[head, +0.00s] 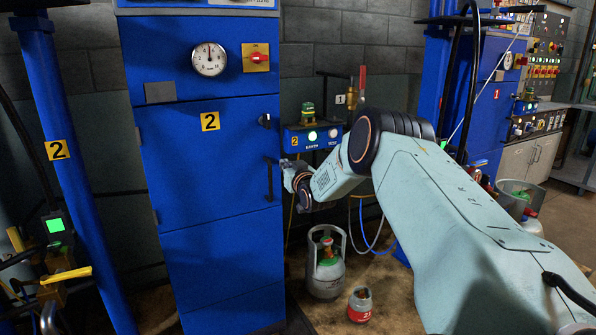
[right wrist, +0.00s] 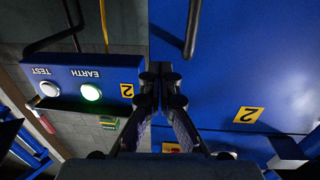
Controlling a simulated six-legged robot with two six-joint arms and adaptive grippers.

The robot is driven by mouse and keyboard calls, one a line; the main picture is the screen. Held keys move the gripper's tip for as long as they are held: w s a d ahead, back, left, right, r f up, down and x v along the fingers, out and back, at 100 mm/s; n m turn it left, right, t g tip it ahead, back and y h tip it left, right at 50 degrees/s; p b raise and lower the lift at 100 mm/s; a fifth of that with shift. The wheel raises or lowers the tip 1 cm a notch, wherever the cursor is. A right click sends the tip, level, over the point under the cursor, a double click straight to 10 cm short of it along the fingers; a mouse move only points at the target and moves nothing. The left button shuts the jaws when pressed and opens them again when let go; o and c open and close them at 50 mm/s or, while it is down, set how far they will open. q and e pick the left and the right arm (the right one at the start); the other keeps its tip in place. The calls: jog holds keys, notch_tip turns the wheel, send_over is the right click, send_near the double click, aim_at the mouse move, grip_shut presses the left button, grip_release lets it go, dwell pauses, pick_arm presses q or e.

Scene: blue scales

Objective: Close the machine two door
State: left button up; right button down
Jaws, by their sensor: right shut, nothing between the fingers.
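The machine two door (head: 205,190) is a blue panel on the tall blue cabinet, with a yellow "2" label (head: 210,121). It looks flush or nearly flush with the cabinet; I cannot tell whether a small gap remains. Its black bar handle (head: 269,180) is near the right edge. My right gripper (head: 292,172) is just right of the handle, by the door's right edge. In the right wrist view my right gripper (right wrist: 161,78) is shut and empty, with the handle (right wrist: 192,32) beyond its tips. I cannot tell if it touches the door. My left gripper is not in view.
A blue box with EARTH and TEST lights (head: 313,136) is right behind my right gripper. A grey gas cylinder (head: 325,275) and a small red one (head: 360,305) stand on the floor below. A blue post (head: 70,150) stands left of the cabinet.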

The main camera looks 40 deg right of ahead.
jog(key=shift+d+p+v, duration=0.3)
jog(key=shift+p+v, duration=1.1)
jog(key=shift+v, duration=2.3)
jog(key=s+a+f+g+y, duration=0.35)
jog(key=s+a+f, duration=0.35)
jog(key=a+f, duration=0.4)
jog(key=s+a+f+g+y, duration=0.2)
jog(key=s+a+f+g, duration=0.2)
jog(key=s+a+f, duration=0.55)
jog(key=s+a+f+n+g, duration=0.1)
jog(key=s+a+f+g, duration=0.1)
jog(key=s, duration=0.8)
jog(key=s+a+f+n+g, duration=0.1)
jog(key=s+a+f+g, duration=0.1)
jog(key=s+a+g, duration=0.2)
jog(key=s+a+f+n+g, duration=0.1)
jog(key=s+a+f+g, duration=0.2)
jog(key=s+a, duration=0.5)
jog(key=s+y, duration=0.1)
jog(key=s, duration=0.7)
jog(key=shift+a+n+p, duration=0.25)
jog(key=shift+n+p, duration=0.1)
jog(key=shift+n, duration=0.05)
